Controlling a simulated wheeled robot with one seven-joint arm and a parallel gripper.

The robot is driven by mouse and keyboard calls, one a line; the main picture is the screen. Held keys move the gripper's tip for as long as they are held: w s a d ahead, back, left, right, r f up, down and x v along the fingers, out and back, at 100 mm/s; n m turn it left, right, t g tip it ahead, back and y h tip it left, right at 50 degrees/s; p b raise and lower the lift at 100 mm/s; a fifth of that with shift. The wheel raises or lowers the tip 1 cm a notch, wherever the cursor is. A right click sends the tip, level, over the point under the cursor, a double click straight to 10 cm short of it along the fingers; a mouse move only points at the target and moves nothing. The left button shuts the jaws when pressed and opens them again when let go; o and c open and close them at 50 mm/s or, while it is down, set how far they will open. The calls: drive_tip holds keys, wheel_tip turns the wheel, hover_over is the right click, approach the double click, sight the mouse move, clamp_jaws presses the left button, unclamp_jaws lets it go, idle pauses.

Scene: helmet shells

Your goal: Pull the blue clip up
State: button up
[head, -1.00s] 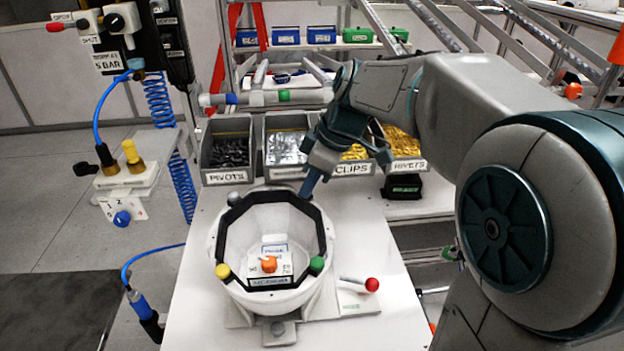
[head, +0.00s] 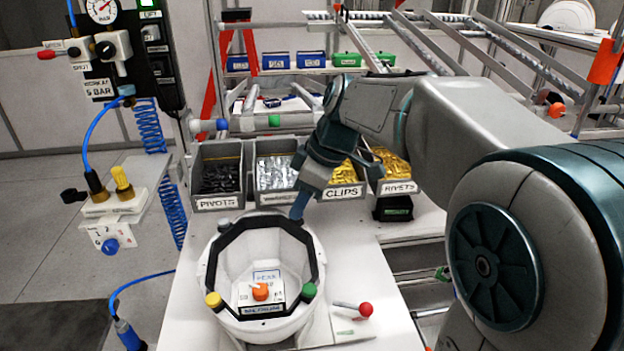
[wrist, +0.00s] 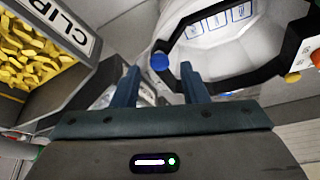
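The white helmet shell (head: 312,262) stands open side up in its fixture on the white bench, with a black eight-sided rim (head: 212,262). The blue clip (wrist: 160,62) shows in the wrist view as a round blue knob on the rim. In the head view my gripper hides it at the far right of the rim. My gripper (head: 297,212) points down there. In the wrist view its two fingers stand apart, with the blue clip seen in the gap between their tips. My gripper is open and empty; I cannot tell whether it touches the clip.
A yellow clip (head: 213,299), a green clip (head: 309,290) and a grey clip (head: 224,224) sit elsewhere on the rim. An orange knob (head: 261,291) is inside the shell. Labelled parts bins (head: 215,203) line the back.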

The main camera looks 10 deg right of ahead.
drive_tip(key=v, duration=1.3)
drive_tip(key=shift+r, duration=0.15)
drive_tip(key=shift+s+d, duration=0.15)
drive_tip(key=shift+d, duration=0.05)
drive_tip(key=s+d+f+m+h, duration=0.2)
drive_tip(key=s+f+m, duration=0.4)
drive_tip(key=f, duration=0.5)
drive_tip(key=s+d+f+m+t+h, duration=0.1)
drive_tip(key=s+d+f+m+h, duration=0.1)
drive_tip(key=s+f+m, duration=0.5)
wheel_tip(320, 180, down, 4)
drive_tip(key=s, duration=0.2)
drive_tip(key=shift+s+d+m, duration=0.2)
drive_tip(key=shift+s+m, duration=0.1)
drive_tip(key=shift+s, duration=0.1)
